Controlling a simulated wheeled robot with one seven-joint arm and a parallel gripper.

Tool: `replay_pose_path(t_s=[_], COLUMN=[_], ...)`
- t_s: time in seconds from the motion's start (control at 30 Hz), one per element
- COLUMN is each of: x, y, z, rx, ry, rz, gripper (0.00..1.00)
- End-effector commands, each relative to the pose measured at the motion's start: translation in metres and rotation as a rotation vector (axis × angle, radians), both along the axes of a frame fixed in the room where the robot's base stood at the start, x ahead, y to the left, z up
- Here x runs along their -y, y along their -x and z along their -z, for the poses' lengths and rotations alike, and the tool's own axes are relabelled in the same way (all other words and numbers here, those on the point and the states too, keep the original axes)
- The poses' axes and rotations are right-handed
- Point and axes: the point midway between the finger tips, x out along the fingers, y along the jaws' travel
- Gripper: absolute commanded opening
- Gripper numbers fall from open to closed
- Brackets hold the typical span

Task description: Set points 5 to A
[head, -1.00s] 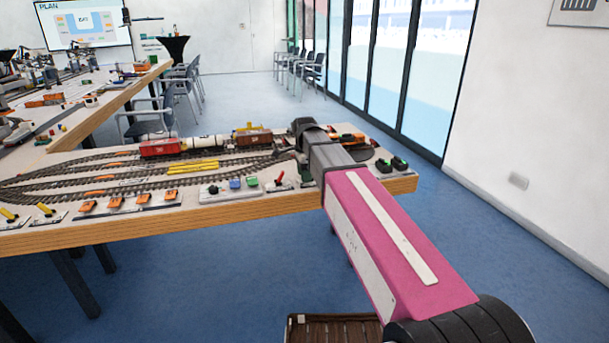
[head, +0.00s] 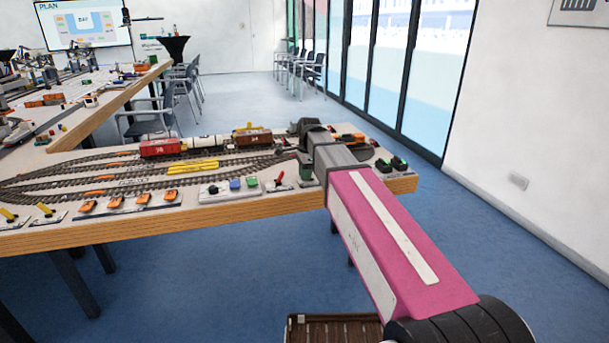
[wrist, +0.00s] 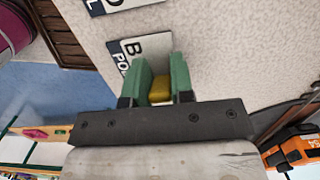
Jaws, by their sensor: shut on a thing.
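My gripper (wrist: 161,62) has two green fingers, shut on a yellow lever handle (wrist: 160,89) in the wrist view. A white label plate (wrist: 131,47) just beyond the fingers shows a "B" and part of a word starting "PO". The lever's base and its tilt are hidden by the fingers, and I see no "A" mark. Two other yellow levers (head: 45,209) stand at the table's left front.
A red lever (head: 279,180) and a button panel (head: 232,187) sit left of my arm. Green-topped controls (head: 398,163) are right of my arm. An orange model (wrist: 294,150) lies at lower right in the wrist view.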

Motion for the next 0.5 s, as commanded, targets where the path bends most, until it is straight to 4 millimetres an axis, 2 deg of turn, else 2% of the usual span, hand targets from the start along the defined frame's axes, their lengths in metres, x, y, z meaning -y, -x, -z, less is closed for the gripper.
replay_pose_path(t_s=[0.5], x=[0.013], y=[-0.004], z=[-0.005], rx=[-0.122], ry=[-0.425], rz=[0.002], gripper=[0.0])
